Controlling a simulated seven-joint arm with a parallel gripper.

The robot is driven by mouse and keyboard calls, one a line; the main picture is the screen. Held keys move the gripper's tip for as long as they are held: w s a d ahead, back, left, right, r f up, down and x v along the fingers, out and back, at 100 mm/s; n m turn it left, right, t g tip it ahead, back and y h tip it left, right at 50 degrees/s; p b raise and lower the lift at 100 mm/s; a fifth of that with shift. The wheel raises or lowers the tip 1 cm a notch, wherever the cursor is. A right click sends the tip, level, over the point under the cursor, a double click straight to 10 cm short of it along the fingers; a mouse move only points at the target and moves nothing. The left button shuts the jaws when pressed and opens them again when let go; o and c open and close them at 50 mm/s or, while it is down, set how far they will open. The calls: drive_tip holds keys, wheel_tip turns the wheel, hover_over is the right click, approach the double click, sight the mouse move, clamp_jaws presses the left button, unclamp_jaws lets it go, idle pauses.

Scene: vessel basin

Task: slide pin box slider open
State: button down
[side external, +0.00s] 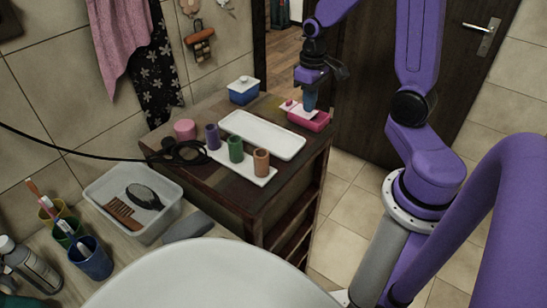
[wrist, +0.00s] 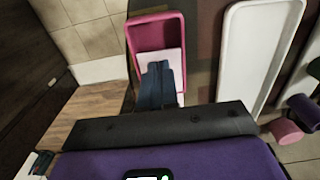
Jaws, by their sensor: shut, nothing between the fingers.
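The pin box (side external: 318,121) is a small pink open-topped box at the right end of the dark cabinet top. Its white slider (side external: 299,112) covers part of the box and sticks out past its left end, with a pink knob (side external: 289,103) on it. In the wrist view the pink box (wrist: 150,35) shows its bare inside at the far end, and the white slider (wrist: 172,60) covers the nearer part. My gripper (side external: 310,106) is shut and empty, with fingertips pointing down over the slider. In the wrist view the fingers (wrist: 157,68) hide part of it; contact is unclear.
A white tray (side external: 262,134) lies beside the box. A small white tray (side external: 258,174) holds purple, green (side external: 236,149) and orange-brown rollers. A pink jar (side external: 185,129), a blue box with a white lid (side external: 243,92) and a black cable stand on the cabinet.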

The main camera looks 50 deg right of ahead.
sight(298, 108)
drive_tip(key=shift+f, duration=0.45)
idle(0.3)
drive_tip(key=shift+w, duration=1.8)
idle(0.9)
drive_tip(key=shift+r, duration=0.1)
drive_tip(key=shift+r, duration=3.4)
drive_tip(key=s+a+n, duration=0.8)
drive_tip(key=s+a, duration=0.5)
drive_tip(key=a, duration=0.2)
drive_tip(key=s+a+n, duration=0.1)
drive_tip(key=s+n, duration=0.3)
drive_tip(key=s, duration=0.4)
drive_tip(key=shift+s+a+f+n, duration=0.2)
drive_tip(key=shift+s+a+n, duration=0.1)
drive_tip(key=shift+s, duration=0.1)
